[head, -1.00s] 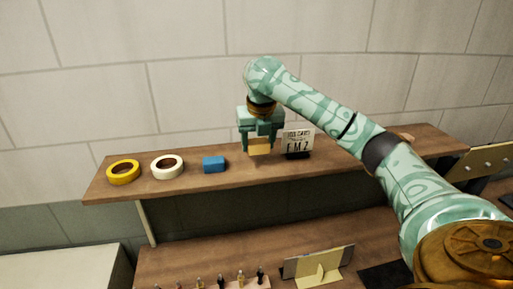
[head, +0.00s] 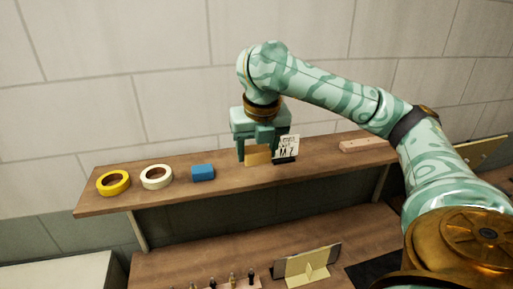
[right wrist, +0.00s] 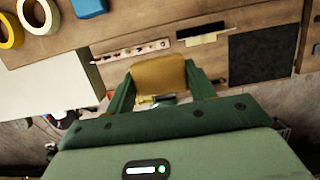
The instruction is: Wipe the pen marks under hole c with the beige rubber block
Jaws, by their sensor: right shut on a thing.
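My right gripper (head: 258,150) is shut on the beige rubber block (head: 257,158), at the wooden shelf beside a small lettered card. I cannot tell whether the block touches the shelf. In the right wrist view the block (right wrist: 158,75) sits between the green fingers. A pale panel (head: 482,151) shows partly at the far right, behind my arm. Hole c and the pen marks cannot be made out. My left gripper is not in view.
The shelf (head: 225,192) holds a yellow tape roll (head: 113,183), a white one (head: 157,177), a blue block (head: 203,173), the lettered card (head: 287,147) close to my gripper, and a pinkish bar (head: 362,145). Below stand a row of small tools (head: 232,280) and a bracket (head: 307,266).

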